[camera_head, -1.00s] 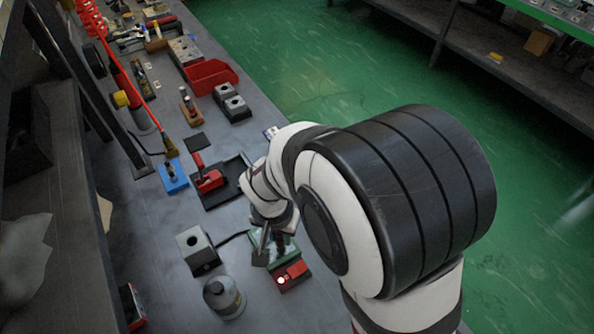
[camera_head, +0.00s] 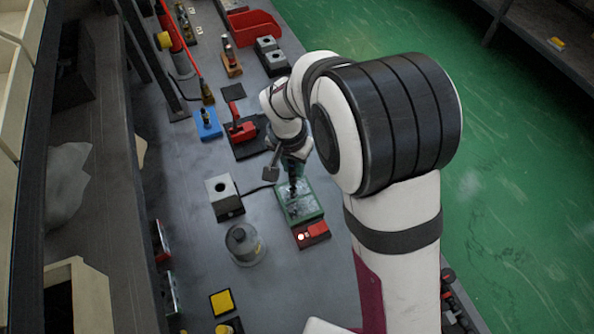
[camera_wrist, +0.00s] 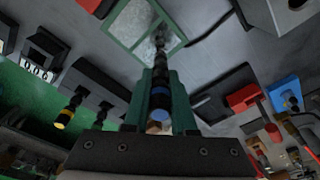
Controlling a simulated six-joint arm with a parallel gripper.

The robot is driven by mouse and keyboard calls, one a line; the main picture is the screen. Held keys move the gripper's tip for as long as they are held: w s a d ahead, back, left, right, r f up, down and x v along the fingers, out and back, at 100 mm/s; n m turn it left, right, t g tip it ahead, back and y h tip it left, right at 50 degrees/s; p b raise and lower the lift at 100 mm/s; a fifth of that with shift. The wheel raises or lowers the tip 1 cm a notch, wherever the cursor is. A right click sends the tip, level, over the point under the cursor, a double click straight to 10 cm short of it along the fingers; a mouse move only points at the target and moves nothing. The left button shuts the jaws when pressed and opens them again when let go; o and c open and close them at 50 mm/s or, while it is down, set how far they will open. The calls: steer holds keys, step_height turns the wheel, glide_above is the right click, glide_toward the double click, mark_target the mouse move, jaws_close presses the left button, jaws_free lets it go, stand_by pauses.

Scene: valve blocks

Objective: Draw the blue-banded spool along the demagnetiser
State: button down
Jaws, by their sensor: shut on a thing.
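My gripper (camera_wrist: 161,105) is shut on the dark spool (camera_wrist: 161,78), whose blue band (camera_wrist: 160,115) shows between the green fingers in the wrist view. The spool's stepped far end points at the demagnetiser (camera_wrist: 122,28), a green-framed grey plate. In the head view my gripper (camera_head: 294,166) is over the far end of the demagnetiser (camera_head: 313,209), with the dark spool (camera_head: 293,187) pointing down at the plate. I cannot tell whether the spool touches it. A red switch box (camera_head: 312,234) with a lit lamp adjoins the plate's near end.
A grey valve block (camera_head: 222,190) with a hole stands left of the demagnetiser, a cable between them. A grey pot (camera_head: 243,243) stands nearer. A red clamp (camera_head: 241,130) and a blue block (camera_head: 207,123) lie beyond.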

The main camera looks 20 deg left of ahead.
step_height(320, 180, up, 7)
steer(key=w+a, duration=0.2)
steer(key=shift+f, duration=0.2)
stand_by(0.9)
stand_by(0.6)
